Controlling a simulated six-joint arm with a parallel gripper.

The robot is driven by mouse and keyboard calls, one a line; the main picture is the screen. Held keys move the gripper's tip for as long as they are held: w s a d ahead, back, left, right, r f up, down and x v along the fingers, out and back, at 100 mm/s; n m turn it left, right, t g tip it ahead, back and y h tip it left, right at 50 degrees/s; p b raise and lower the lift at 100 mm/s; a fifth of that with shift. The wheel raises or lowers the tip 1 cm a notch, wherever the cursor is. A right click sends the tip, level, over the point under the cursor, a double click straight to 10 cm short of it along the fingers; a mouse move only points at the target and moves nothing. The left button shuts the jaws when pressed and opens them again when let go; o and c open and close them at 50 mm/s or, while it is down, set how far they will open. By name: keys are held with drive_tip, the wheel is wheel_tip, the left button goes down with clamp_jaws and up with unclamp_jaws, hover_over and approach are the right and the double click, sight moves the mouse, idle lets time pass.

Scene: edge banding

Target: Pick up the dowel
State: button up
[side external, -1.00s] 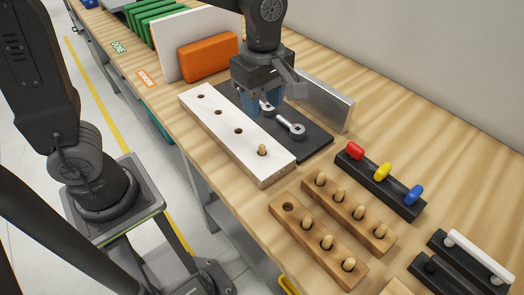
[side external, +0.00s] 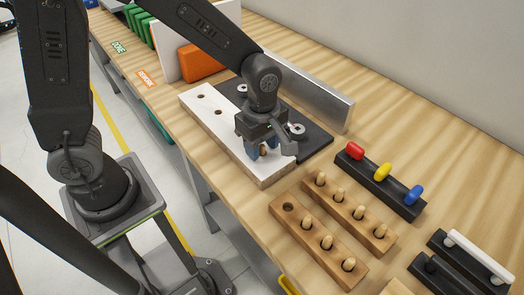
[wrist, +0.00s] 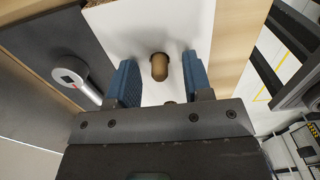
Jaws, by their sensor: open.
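A light wooden dowel (wrist: 159,66) stands up from a hole near the front end of the white-faced board (side external: 207,106). My gripper (wrist: 161,78) is open, with its two blue fingers on either side of the dowel. In the wrist view gaps show between the dowel and both fingers. In the side view the dowel (side external: 263,151) is partly hidden by the fingers of my gripper (side external: 266,154). More dowels stand in two wooden racks, a front rack (side external: 313,262) with one empty hole and a rear rack (side external: 358,228).
A black plate (side external: 315,143) with metal clamps (side external: 297,131) and a grey metal bar (side external: 318,92) lie beside the board. A black rack (side external: 355,171) holds red, yellow and blue pieces. An orange block (side external: 201,62) stands behind.

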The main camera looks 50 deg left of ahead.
sight(262, 145)
clamp_jaws()
idle(0.4)
drive_tip(key=shift+r, duration=0.1)
drive_tip(key=shift+r, duration=0.55)
wheel_tip(262, 145, up, 3)
drive_tip(key=shift+f, duration=0.15)
drive_tip(key=s+a+r, duration=0.1)
drive_tip(key=a+r, duration=0.6)
drive_tip(key=a, duration=0.4)
drive_tip(key=shift+s+a, duration=0.3)
drive_tip(key=shift+s, duration=0.1)
